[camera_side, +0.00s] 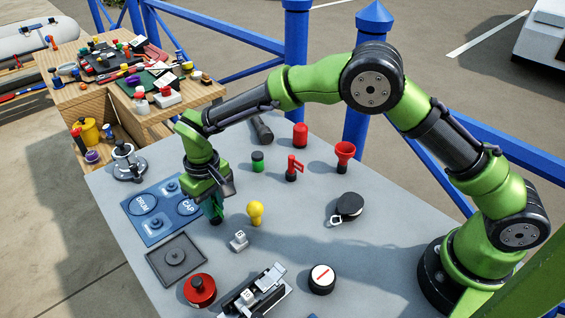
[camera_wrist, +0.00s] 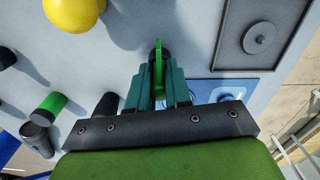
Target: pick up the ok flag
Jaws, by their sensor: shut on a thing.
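The ok flag is a small green flag (camera_wrist: 158,60) on a dark round base, between my fingers in the wrist view. My gripper (camera_wrist: 161,88) is shut on it, with one teal finger on each side. In the side view, my gripper (camera_side: 213,205) points down at the left part of the grey table, beside the blue panel. There the fingers hide most of the flag, and a dark base (camera_side: 216,221) shows beneath them. I cannot tell whether this base touches the table.
The blue DRUM/CAP panel (camera_side: 160,208) and a grey tray (camera_side: 158,262) lie left. A yellow bulb (camera_side: 255,212), white cube (camera_side: 239,240), red flag (camera_side: 293,167) and green-topped cylinder (camera_side: 257,162) stand nearby. A red pot (camera_side: 200,290) is at the front.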

